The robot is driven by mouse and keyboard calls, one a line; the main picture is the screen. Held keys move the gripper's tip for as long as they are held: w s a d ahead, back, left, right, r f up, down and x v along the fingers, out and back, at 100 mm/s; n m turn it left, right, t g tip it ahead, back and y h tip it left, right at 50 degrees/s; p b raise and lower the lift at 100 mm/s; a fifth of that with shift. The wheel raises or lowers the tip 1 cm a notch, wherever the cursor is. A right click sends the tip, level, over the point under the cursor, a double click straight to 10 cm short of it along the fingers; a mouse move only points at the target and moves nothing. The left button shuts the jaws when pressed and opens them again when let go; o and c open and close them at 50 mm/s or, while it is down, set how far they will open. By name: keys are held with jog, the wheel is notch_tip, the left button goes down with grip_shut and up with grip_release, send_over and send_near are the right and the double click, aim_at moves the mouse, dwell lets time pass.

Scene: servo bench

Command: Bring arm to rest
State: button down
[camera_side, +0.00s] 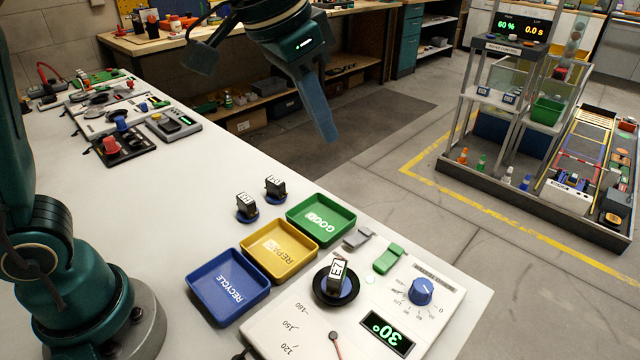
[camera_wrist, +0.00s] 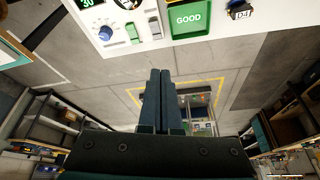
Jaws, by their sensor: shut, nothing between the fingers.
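My gripper (camera_side: 322,112) is shut and empty, raised in the air past the far edge of the white bench in the side view. In the wrist view its two fingers (camera_wrist: 161,75) lie together, with the floor behind them. The wrist view shows the green GOOD tray (camera_wrist: 188,19) and the edge of the bench above the fingers. My gripper touches nothing that I can see.
On the bench stand green (camera_side: 321,220), yellow (camera_side: 279,251) and blue (camera_side: 229,286) trays. Two servos (camera_side: 247,206) (camera_side: 275,188) stand beside them. Another servo (camera_side: 338,278) sits on the tester with a 30° display (camera_side: 386,331). A shelf rig (camera_side: 520,120) stands on the floor at right.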

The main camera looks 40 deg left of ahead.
jog(key=s+a+n+t, duration=0.1)
jog(key=s+a+n, duration=0.1)
jog(key=s+a, duration=0.45)
jog(key=s+f+n+y, duration=0.1)
jog(key=s+f, duration=0.6)
jog(key=s, duration=0.1)
jog(key=shift+s+n, duration=0.15)
jog(key=shift+n, duration=0.15)
